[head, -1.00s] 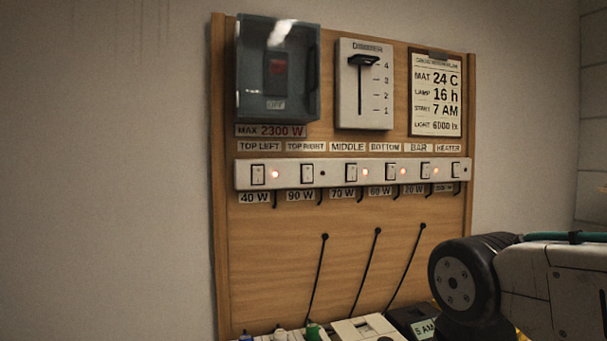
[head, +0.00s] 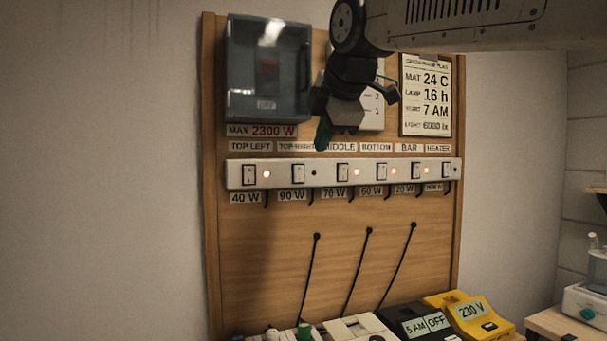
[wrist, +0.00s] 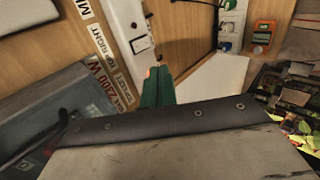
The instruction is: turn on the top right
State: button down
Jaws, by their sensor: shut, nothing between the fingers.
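A white switch strip (head: 240,176) runs across the wooden board. The TOP RIGHT switch (head: 298,173), second from the left and marked 90 W, has a dark lamp (head: 314,173) beside it. The TOP LEFT, MIDDLE, BOTTOM and BAR lamps glow red. My gripper (head: 323,133) is shut and empty, its green fingers pointing down just above the label row, above and slightly right of that switch. In the wrist view the shut green fingers (wrist: 157,88) are near the strip (wrist: 120,14). Part of the TOP RIGHT label is hidden in the head view.
A clear-covered grey switch box (head: 268,95) sticks out left of my gripper. The dimmer panel (head: 372,112) is mostly hidden behind my arm. A plan card (head: 427,95) hangs at right. Below stand a black timer (head: 415,322) and a yellow meter (head: 470,312). The board below the strip holds only cables.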

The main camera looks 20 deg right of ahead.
jog(key=shift+f, duration=0.1)
send_near(299, 174)
jog(key=x, duration=0.2)
jog(key=f+x, duration=0.1)
jog(key=x, duration=0.2)
jog(key=s+x, duration=0.1)
jog(key=x, duration=0.1)
jog(key=shift+f, duration=0.3)
